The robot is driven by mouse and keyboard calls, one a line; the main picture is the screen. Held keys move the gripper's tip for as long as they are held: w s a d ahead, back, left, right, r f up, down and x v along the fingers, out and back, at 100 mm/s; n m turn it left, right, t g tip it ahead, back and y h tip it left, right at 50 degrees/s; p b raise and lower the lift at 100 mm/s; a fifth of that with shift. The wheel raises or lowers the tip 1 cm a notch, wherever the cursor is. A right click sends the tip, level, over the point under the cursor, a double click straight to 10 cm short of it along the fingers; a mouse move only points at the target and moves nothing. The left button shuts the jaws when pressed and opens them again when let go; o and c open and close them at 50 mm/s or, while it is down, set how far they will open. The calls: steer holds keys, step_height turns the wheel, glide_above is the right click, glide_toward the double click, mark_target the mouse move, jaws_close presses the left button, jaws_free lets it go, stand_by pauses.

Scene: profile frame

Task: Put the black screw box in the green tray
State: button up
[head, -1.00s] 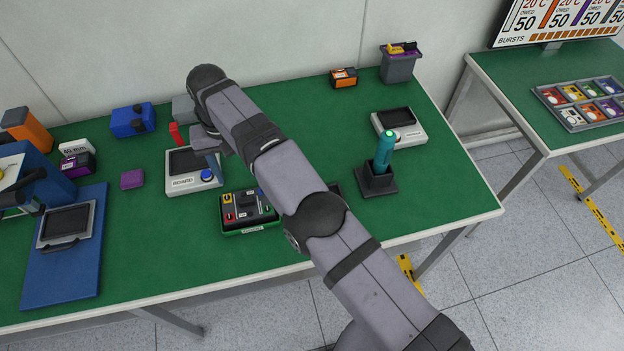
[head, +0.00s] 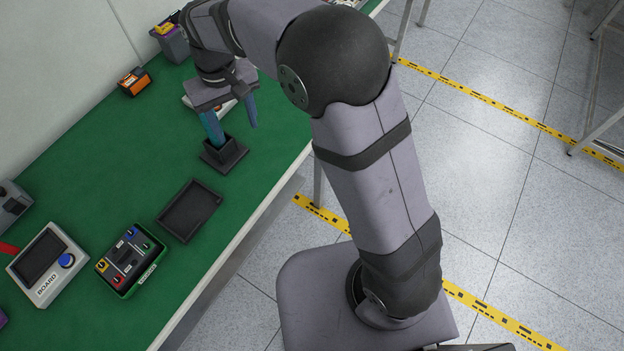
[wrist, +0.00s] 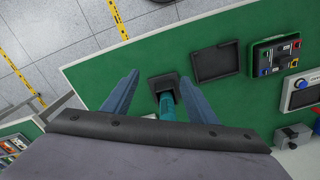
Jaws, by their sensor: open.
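A green tray (head: 121,291) stands on the bench in the lower left of the head view; the wrist view shows it at right (wrist: 257,69). A black block with coloured knobs (head: 128,256) sits inside it. A shallow, empty-looking black tray-like box (head: 189,211) lies apart beside it, also seen in the wrist view (wrist: 216,63). I cannot tell which black item is the screw box. My gripper (head: 233,130) is open over the black holder (head: 224,157). In the wrist view, a teal-handled tool (wrist: 167,106) stands in that holder, between the spread fingers (wrist: 159,78).
A grey board unit (head: 47,264) with a blue knob stands left of the green tray. An orange-and-black box (head: 134,82) and a grey bin (head: 172,45) stand at the back. The bench's front edge is close to the holder and black box.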

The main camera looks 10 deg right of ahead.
steer(key=s+d+f+m, duration=0.1)
steer(key=s+d+f, duration=0.1)
steer(key=s+d, duration=0.6)
steer(key=s+d+f+m, duration=0.2)
steer(key=s+d, duration=0.7)
steer(key=d, duration=0.4)
steer(key=shift+s+f+m, duration=0.15)
steer(key=shift+f+m, duration=0.15)
steer(key=shift+f, duration=0.05)
